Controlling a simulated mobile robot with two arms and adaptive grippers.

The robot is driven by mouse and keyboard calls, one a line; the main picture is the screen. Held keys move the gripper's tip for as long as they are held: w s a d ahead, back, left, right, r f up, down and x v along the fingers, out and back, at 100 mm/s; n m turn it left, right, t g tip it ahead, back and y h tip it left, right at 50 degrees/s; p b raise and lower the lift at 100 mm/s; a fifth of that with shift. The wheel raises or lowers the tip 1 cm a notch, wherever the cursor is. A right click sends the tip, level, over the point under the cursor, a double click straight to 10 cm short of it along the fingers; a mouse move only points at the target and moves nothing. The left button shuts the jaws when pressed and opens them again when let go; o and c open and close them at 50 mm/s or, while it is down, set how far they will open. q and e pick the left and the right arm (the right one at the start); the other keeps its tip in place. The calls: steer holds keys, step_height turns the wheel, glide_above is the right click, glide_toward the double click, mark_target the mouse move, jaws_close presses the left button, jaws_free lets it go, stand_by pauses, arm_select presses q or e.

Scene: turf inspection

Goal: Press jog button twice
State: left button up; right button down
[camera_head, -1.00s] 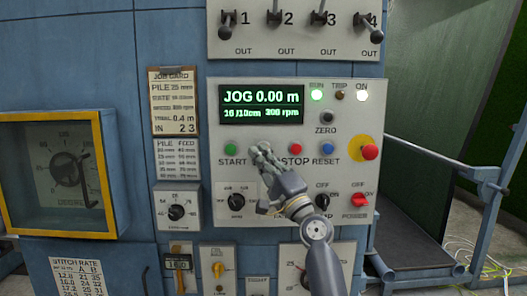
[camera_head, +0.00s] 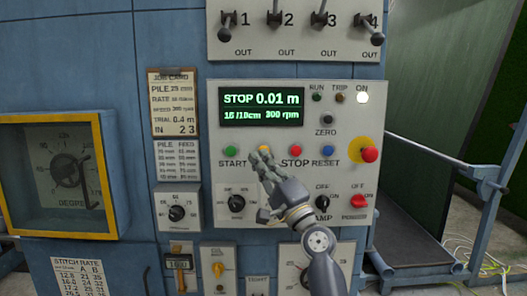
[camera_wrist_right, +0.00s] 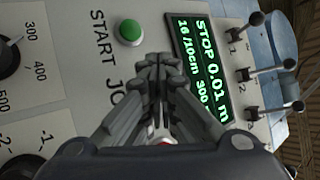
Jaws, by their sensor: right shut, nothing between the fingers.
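The orange jog button (camera_head: 264,149) sits on the light grey control panel (camera_head: 345,90), between START and STOP; its top shows just above my right fingertips. My right gripper (camera_head: 260,160) is shut and empty, with its fingertips right at the button's lower edge; I cannot tell whether they touch it. In the right wrist view the shut fingertips (camera_wrist_right: 160,62) cover the button, and only part of the JOG label shows. The display (camera_head: 262,106) reads STOP 0.01 m, and it shows in the wrist view too (camera_wrist_right: 203,70). My left gripper is out of view.
The green START button (camera_head: 231,150) is left of the fingers; the red STOP button (camera_head: 296,150) and blue RESET button (camera_head: 327,151) are right. A red emergency knob (camera_head: 370,154) stands out farther right. The ON lamp (camera_head: 362,97) is lit.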

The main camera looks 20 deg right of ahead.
steer(key=s+p, duration=0.1)
steer(key=s, duration=0.1)
steer(key=s+a+p, duration=0.1)
steer(key=s, duration=0.1)
steer(key=shift+s+a, duration=0.1)
steer(key=shift+s, duration=0.1)
stand_by(0.5)
